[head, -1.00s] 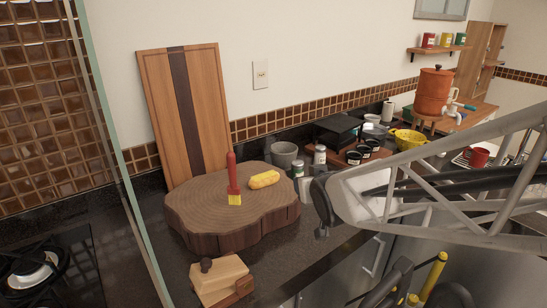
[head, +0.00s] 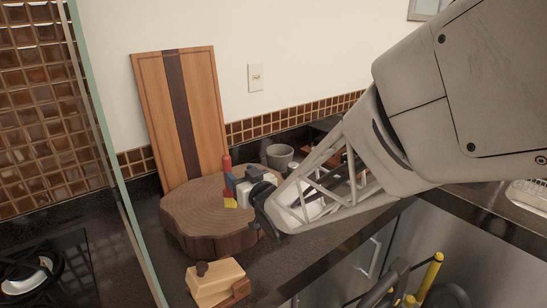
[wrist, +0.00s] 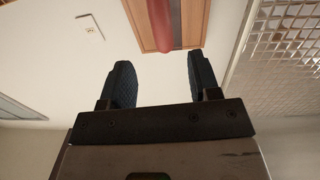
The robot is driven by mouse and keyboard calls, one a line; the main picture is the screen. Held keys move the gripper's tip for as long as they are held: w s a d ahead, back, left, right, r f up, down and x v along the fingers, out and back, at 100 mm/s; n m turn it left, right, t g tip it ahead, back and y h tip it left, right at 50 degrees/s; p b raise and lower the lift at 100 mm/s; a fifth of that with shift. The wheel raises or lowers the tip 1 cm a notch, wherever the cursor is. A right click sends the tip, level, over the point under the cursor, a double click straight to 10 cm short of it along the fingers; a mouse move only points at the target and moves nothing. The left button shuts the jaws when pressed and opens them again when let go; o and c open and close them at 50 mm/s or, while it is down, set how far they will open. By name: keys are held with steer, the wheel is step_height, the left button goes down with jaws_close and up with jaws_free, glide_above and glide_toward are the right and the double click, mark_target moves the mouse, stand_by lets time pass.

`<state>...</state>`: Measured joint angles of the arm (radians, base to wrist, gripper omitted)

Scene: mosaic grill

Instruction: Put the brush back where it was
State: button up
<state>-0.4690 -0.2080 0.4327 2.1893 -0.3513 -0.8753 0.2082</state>
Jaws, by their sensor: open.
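The brush has a red handle (head: 227,164) and yellow bristles (head: 230,203). It stands upright, bristles down, on the round wooden stump board (head: 190,240). My gripper (head: 236,189) is beside the brush, reaching in from the right, its blue-padded fingers at the handle and covering part of it in the head view. In the wrist view my gripper (wrist: 158,65) is open, and the red handle (wrist: 163,22) shows between and beyond the fingers, nearer the right one. I cannot tell whether a finger touches it.
A tall striped cutting board (head: 180,120) leans on the wall behind the stump. A grey cup (head: 279,157) stands behind my arm. A wooden block with a dark knob (head: 216,281) lies in front. A glass edge (head: 105,150) and a burner (head: 38,275) are at left.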

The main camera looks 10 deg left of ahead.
mark_target(229, 165)
steer(key=shift+w+a, duration=0.1)
steer(key=shift+x, duration=1.2)
steer(key=shift+w+a, duration=0.1)
steer(key=shift+x, duration=2.45)
steer(key=shift+a, duration=0.1)
steer(key=shift+c, duration=0.3)
jaws_close()
